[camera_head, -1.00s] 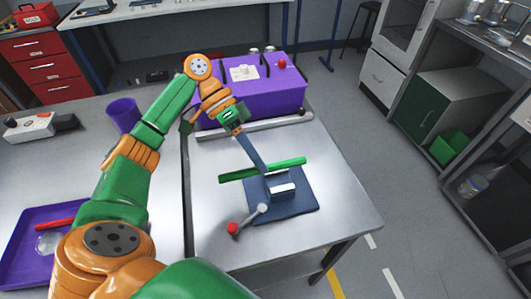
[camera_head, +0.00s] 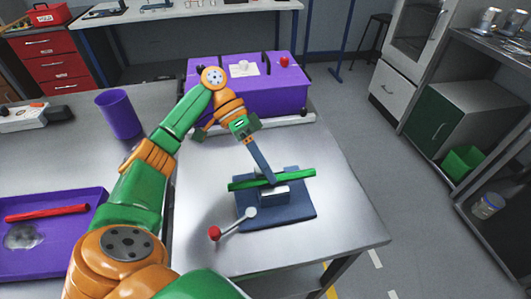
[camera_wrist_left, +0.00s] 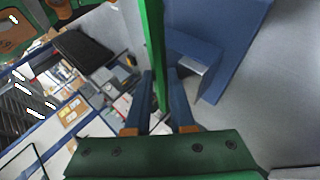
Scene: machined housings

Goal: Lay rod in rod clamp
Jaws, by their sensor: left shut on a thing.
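A green rod (camera_head: 300,178) lies across the view, just above or behind the blue rod clamp. The clamp has a flat base plate (camera_head: 300,211), a raised block (camera_head: 273,194) with a pale face, and a grey lever (camera_head: 235,224) with a red knob. My left gripper (camera_head: 271,181) is shut on the rod near its middle. In the left wrist view the rod (camera_wrist_left: 154,45) runs up from between the fingers (camera_wrist_left: 159,100), with the blue clamp (camera_wrist_left: 235,35) to its right. I cannot tell whether the rod touches the clamp. My right gripper is not in view.
A purple box (camera_head: 262,95) stands at the back of the steel table (camera_head: 335,225). A purple cup (camera_head: 120,115) and a purple tray (camera_head: 75,255) with a red rod (camera_head: 47,213) are on the left. The table is bare right of the clamp.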

